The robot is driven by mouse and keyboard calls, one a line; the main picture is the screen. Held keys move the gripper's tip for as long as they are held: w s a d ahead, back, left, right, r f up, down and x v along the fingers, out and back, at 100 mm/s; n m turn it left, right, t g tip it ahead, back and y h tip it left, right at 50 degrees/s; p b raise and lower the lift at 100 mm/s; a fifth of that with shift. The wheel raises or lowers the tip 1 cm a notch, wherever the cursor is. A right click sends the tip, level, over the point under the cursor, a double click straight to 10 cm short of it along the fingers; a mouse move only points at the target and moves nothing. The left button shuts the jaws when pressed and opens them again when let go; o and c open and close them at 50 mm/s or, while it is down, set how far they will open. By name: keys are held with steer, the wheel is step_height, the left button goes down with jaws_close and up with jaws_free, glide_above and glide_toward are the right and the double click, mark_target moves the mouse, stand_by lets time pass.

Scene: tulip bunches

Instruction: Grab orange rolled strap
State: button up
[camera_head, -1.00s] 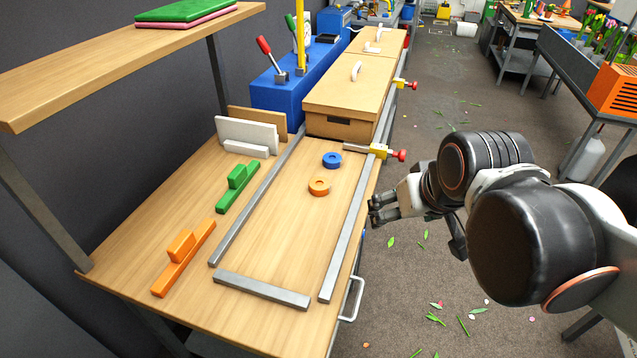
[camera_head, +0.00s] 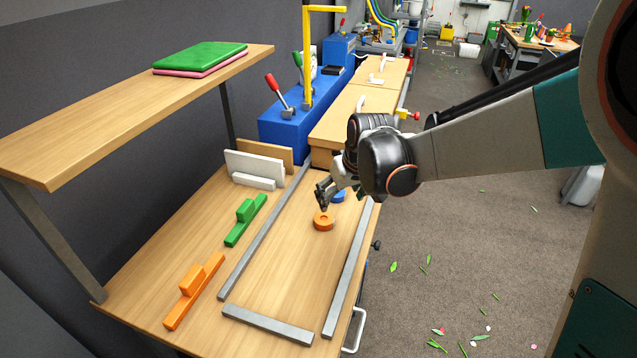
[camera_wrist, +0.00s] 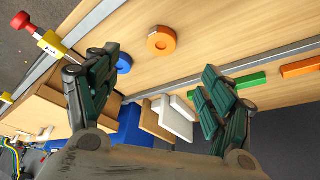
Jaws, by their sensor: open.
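The orange rolled strap (camera_head: 323,221) is a flat ring lying on the wooden bench, between the grey metal bars. In the wrist view the orange strap (camera_wrist: 161,40) lies beyond the fingertips, between them across the picture, with its centre hole visible. My gripper (camera_head: 325,192) is over the bench, just above and behind the orange strap in the head view. In the wrist view my gripper (camera_wrist: 160,85) has its two dark green fingers spread wide with nothing between them. A blue rolled strap (camera_head: 339,196) lies close behind the orange one, partly hidden by my gripper; it shows in the wrist view (camera_wrist: 124,63).
Grey bars frame the work area, with a front bar (camera_head: 268,325) and a right bar (camera_head: 349,272). Green (camera_head: 246,220) and orange blocks (camera_head: 194,290) lie left. White panels (camera_head: 252,167) and a wooden box (camera_head: 345,112) stand behind. A shelf (camera_head: 130,110) overhangs the left side.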

steer(key=w+a+f, duration=0.1)
steer(key=w+f, duration=0.1)
steer(key=b, duration=0.2)
glide_above(324, 218)
steer(key=s, duration=0.3)
steer(key=shift+g, duration=0.3)
steer(key=f, duration=0.8)
steer(key=shift+w+d, duration=0.1)
steer(key=shift+d, duration=0.3)
steer(key=b+x, duration=0.1)
steer(key=x, duration=0.1)
steer(key=b+x, duration=0.1)
steer(key=x, duration=0.2)
steer(key=shift+w+b, duration=0.25)
steer(key=shift+b, duration=0.1)
steer(key=shift+r, duration=0.15)
steer(key=c, duration=1.2)
